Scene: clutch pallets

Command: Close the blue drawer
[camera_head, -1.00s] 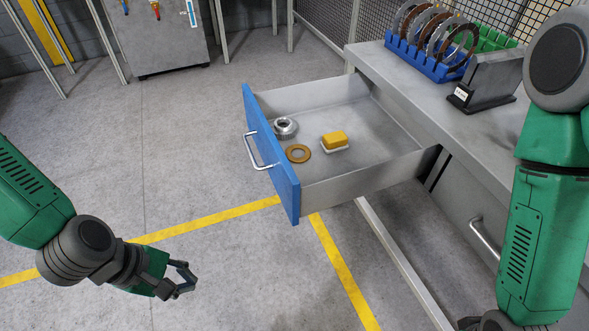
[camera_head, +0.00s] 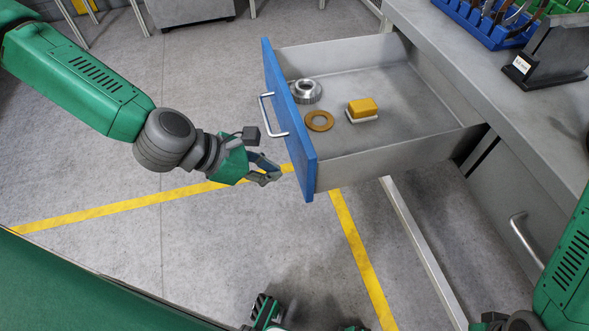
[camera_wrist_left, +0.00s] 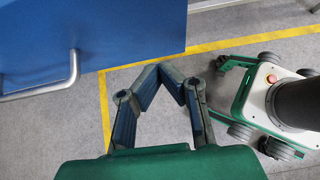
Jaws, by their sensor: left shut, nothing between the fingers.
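The blue drawer (camera_head: 291,125) stands open, pulled out of the grey workbench. Its blue front carries a silver bar handle (camera_head: 268,115). My left gripper (camera_head: 275,176) is shut and empty, just left of the lower near part of the blue front, and I cannot tell whether they touch. In the left wrist view the shut fingertips (camera_wrist_left: 172,68) are over the floor, with the blue front (camera_wrist_left: 130,30) at the upper left and the handle (camera_wrist_left: 72,72) at the left. My right arm is at the lower right of the head view; its fingers are not visible.
In the drawer lie a metal gear (camera_head: 305,91), a brass ring (camera_head: 319,121) and a yellow-topped block (camera_head: 362,108). The workbench top (camera_head: 450,50) holds a blue rack (camera_head: 480,22) and a dark stand (camera_head: 548,55). The floor left of the drawer is clear.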

